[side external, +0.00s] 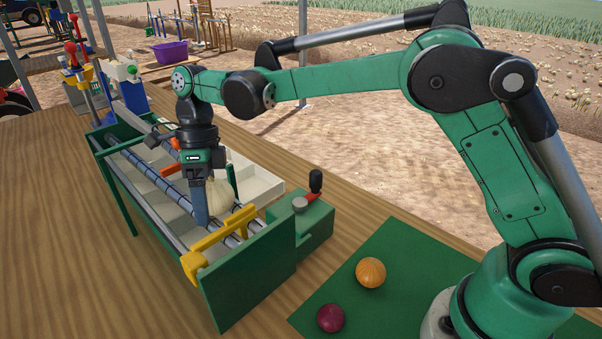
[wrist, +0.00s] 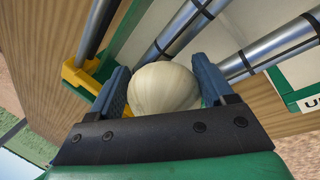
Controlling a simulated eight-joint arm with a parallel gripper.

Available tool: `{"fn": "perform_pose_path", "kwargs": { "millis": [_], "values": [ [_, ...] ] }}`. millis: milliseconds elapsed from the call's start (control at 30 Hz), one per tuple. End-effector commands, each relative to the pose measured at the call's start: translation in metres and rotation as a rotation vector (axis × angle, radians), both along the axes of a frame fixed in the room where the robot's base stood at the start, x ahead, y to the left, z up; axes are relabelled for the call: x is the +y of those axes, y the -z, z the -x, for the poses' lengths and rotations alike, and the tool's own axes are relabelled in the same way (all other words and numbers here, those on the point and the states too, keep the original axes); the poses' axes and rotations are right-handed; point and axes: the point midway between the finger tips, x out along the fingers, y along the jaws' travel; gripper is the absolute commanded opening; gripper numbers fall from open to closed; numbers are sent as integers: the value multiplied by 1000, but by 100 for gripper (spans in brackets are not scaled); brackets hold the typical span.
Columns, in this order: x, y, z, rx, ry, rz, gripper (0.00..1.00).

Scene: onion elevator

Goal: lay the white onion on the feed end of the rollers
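The white onion (side external: 218,198) is between the two blue fingers of my gripper (side external: 215,207), at the near end of the rollers (side external: 172,192) beside the yellow bracket (side external: 217,244). In the wrist view the onion (wrist: 165,88) fills the gap, with a finger against each side, so my gripper (wrist: 159,67) looks shut on it. The fingers point down. The metal rollers (wrist: 182,32) show beyond the onion in the wrist view. I cannot tell whether the onion touches the rollers.
An orange-yellow onion (side external: 371,272) and a red onion (side external: 330,318) lie on the green mat (side external: 402,258). A green box with a red-and-black handle (side external: 315,186) stands beside the frame's near end. Pale trays (side external: 255,180) lie alongside the rollers. The wooden table is clear at left.

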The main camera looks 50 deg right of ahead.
Motion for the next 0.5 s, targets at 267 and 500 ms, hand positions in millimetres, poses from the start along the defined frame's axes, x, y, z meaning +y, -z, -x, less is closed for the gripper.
{"fn": "perform_pose_path", "kwargs": {
  "millis": [267,500],
  "values": [
    [-14,2,-3,-2,27,40,100],
    [-14,-28,-8,0,19,23,100]
  ]
}}
